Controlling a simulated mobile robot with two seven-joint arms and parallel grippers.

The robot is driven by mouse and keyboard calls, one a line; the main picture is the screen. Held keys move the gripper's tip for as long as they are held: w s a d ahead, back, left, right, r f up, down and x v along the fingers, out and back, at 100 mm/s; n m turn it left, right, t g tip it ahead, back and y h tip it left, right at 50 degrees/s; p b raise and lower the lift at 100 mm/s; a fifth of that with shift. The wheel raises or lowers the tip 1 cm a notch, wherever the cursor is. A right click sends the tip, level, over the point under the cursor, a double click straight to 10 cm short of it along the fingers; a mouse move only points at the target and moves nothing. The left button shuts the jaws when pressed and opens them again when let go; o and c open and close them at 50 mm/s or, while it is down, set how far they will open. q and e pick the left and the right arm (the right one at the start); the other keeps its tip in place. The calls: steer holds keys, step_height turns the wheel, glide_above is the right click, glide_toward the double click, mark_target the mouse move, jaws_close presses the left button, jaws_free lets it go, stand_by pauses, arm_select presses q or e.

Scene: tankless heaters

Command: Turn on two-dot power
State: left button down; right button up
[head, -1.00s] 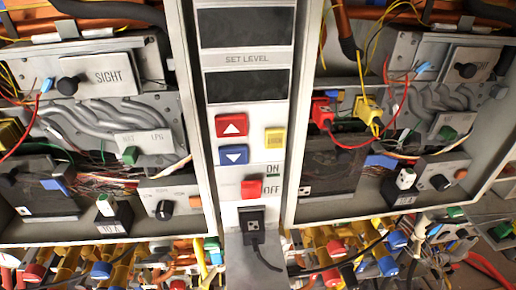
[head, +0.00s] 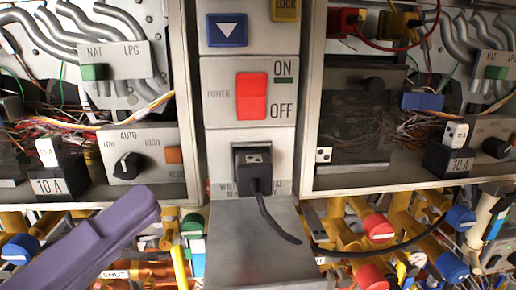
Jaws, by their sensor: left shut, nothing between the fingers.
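The red power rocker switch (head: 251,97) sits on the light centre panel, with ON above right and OFF below right. A small dark green bar (head: 283,81) lies under ON. I cannot tell for sure which way the rocker is tipped. A small white plate (head: 323,154) with what looks like two dots is in the cabinet just right of the panel. My left gripper (head: 148,202) is a purple shape coming in from the lower left. It is shut and empty, below and left of the switch and apart from it. My right gripper is not in view.
A black plug (head: 254,165) with a cable sits below the switch. A blue down-arrow button (head: 228,30) and a yellow LOCK button (head: 285,9) are above it. A black knob (head: 128,165) is in the left cabinet. Pipes and coloured valves crowd the space below.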

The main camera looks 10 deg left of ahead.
arm_select(q)
steer(key=shift+s+d+f+m+h, duration=0.1)
steer(key=shift+s+d+m+h, duration=0.2)
steer(key=shift+m+h, duration=0.15)
steer(key=p, duration=0.5)
glide_toward(262, 82)
steer(key=d, duration=0.4)
steer(key=w, duration=0.1)
steer(key=w+r+p, duration=0.1)
steer(key=w, duration=0.1)
steer(key=w+a+r+p, duration=0.1)
steer(key=shift+w+r, duration=0.1)
steer(key=shift+w, duration=0.05)
